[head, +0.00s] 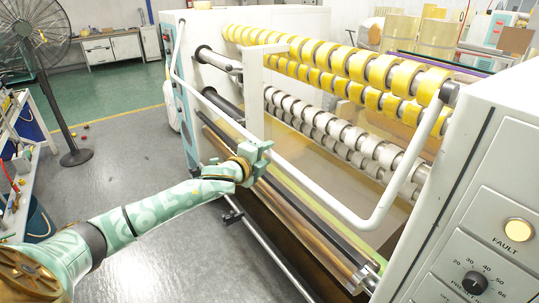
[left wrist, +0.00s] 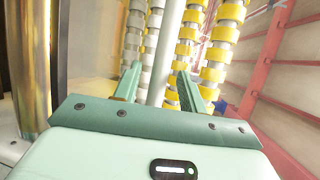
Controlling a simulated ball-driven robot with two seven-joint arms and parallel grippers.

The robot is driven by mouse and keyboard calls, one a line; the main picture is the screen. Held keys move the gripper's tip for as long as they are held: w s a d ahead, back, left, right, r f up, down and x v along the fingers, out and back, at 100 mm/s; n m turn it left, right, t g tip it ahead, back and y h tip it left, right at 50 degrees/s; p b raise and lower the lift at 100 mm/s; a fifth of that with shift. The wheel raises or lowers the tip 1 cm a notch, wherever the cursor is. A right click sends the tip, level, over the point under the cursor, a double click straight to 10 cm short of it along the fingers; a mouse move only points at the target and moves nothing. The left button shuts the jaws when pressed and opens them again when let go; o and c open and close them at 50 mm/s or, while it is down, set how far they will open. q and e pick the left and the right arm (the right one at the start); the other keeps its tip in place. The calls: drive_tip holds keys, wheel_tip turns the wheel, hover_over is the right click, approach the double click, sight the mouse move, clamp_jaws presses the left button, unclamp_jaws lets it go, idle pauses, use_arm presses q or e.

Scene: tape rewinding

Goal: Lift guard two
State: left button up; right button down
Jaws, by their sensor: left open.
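A white tubular guard bar (head: 325,205) runs along the front of the rewinding machine, bending up at its right end to a black joint. Which guard is number two I cannot tell. My left gripper (head: 262,152) is at the bar, toward its left part. In the left wrist view, my left gripper (left wrist: 159,75) is open, with one finger on each side of the white bar (left wrist: 167,55). Whether the fingers touch the bar I cannot tell. The gripper hides part of the bar in the head view. My right gripper is not in view.
Rows of yellow tape rolls (head: 325,55) and white rolls (head: 335,125) lie behind the bar. A control panel (head: 490,225) with a lit yellow button stands at the right. A black fan (head: 75,155) stands at the left, with open grey floor between it and the machine.

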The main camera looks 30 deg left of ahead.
use_arm(q)
drive_tip(key=shift+w+f, duration=0.25)
drive_tip(key=shift+w, duration=0.95)
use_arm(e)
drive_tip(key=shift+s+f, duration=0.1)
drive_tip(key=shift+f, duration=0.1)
